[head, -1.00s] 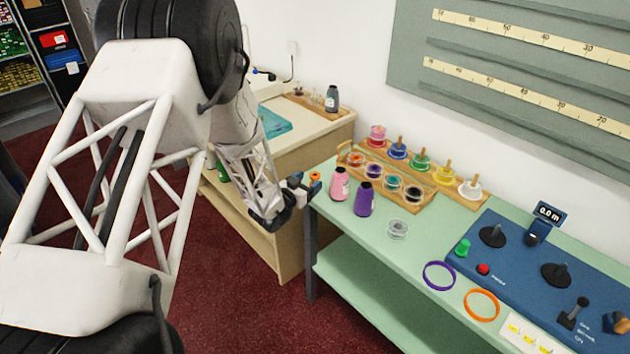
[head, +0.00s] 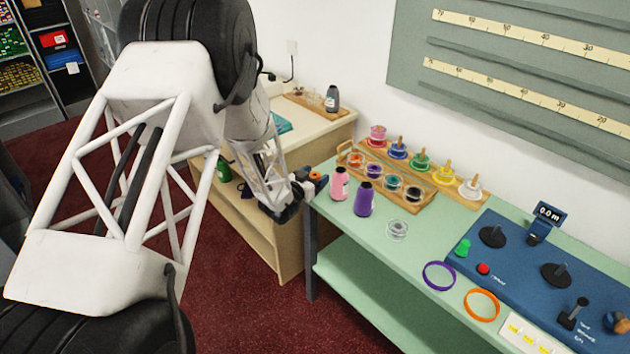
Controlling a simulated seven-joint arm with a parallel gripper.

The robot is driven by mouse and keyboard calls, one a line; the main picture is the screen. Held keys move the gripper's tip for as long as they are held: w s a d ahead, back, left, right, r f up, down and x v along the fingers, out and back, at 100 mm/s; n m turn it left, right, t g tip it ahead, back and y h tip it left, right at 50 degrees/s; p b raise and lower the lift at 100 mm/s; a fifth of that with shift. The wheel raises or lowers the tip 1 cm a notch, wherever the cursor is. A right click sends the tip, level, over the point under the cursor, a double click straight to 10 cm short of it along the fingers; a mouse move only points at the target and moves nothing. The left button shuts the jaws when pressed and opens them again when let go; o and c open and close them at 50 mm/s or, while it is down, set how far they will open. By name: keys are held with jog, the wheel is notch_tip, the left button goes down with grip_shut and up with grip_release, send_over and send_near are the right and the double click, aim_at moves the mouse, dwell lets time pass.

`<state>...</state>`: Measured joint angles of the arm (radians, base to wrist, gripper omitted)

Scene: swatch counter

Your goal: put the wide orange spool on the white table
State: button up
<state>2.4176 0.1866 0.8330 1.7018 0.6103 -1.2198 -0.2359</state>
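A small orange spool (head: 315,176) stands at the left corner of the green counter (head: 330,217). My gripper (head: 309,185) is right at it, from the left, and partly covers it. The fingers are small and dark here, so I cannot tell whether they are open or closed around the spool. The white table (head: 322,122), with a pale top and wooden sides, stands behind the counter's left end. My arm hides its left part.
A pink bottle (head: 339,184) and a purple bottle (head: 364,199) stand just right of my gripper. The white table holds a teal item (head: 283,122) and a tray with a dark bottle (head: 332,99).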

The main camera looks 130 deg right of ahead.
aim_at(314, 177)
jog(key=c, duration=1)
jog(key=shift+r, duration=0.1)
jog(key=shift+r, duration=0.65)
jog(key=shift+w+a+r, duration=0.15)
jog(key=shift+w+r, duration=0.05)
jog(key=shift+r, duration=0.35)
jog(key=shift+w+a+r, duration=0.1)
jog(key=shift+w+r, duration=0.1)
jog(key=shift+r, duration=0.35)
jog(key=w+a, duration=0.3)
jog(key=w, duration=0.1)
jog(key=w+a+r, duration=0.1)
jog(key=w+a, duration=0.2)
jog(key=w, duration=0.1)
jog(key=w+a, duration=0.3)
jog(key=w, duration=0.1)
jog(key=shift+w+r, duration=0.1)
jog(key=shift+r, duration=0.05)
jog(key=shift+d, duration=0.15)
